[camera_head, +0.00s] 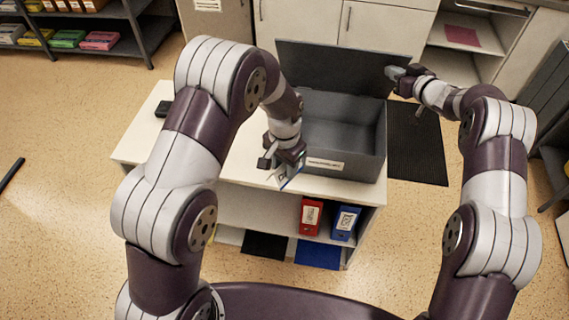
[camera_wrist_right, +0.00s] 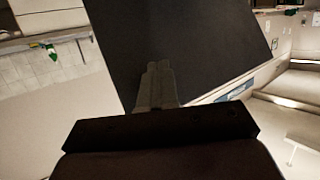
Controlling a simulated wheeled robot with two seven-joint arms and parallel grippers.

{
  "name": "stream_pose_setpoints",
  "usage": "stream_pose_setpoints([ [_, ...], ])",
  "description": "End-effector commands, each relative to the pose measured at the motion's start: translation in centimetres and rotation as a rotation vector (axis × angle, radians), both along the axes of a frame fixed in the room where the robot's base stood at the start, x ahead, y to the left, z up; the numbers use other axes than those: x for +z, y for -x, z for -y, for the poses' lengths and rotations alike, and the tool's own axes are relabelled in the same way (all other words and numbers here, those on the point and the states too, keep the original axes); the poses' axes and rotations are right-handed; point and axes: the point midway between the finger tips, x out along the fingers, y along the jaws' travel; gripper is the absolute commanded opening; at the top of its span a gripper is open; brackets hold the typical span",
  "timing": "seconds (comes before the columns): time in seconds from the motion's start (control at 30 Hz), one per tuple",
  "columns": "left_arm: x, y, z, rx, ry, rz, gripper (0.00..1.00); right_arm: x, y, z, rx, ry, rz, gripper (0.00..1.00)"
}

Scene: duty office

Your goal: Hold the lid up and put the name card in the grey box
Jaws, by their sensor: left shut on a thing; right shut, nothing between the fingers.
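The grey box (camera_head: 345,162) stands on the white counter with its lid (camera_head: 335,68) raised at the back. My right gripper (camera_head: 392,73) is shut with nothing between its fingers, at the lid's right end. In the right wrist view the shut fingers (camera_wrist_right: 157,80) lie against the dark panel of the lid (camera_wrist_right: 200,45); whether they press on it I cannot tell. My left gripper (camera_head: 286,170) is shut on the name card (camera_head: 289,178), a small white and blue piece, in front of the box's left front corner and outside it. The box's inside looks empty where visible.
The white counter top (camera_head: 240,165) is clear left of the box, except for a small black object (camera_head: 163,108). Red (camera_head: 311,215) and blue (camera_head: 345,222) binders stand on the shelf below. A dark mat (camera_head: 418,150) lies on the floor to the right.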

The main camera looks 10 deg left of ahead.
Motion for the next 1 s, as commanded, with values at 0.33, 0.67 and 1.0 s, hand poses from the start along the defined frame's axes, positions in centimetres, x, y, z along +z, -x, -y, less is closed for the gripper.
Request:
stream_pose_setpoints([
  [0.33,0.0,0.0,0.0,0.0,0.0,0.0,0.12,-0.7,1.8,0.0,0.0,0.0,0.002,0.0],
  [0.67,0.0,0.0,0.0,0.0,0.0,0.0,0.12,-1.7,3.2,0.0,-0.001,-0.002,-0.001,0.0],
  [1.0,0.0,0.0,0.0,0.0,0.0,0.0,0.12,-2.9,5.1,0.0,0.0,0.0,0.002,0.0],
])
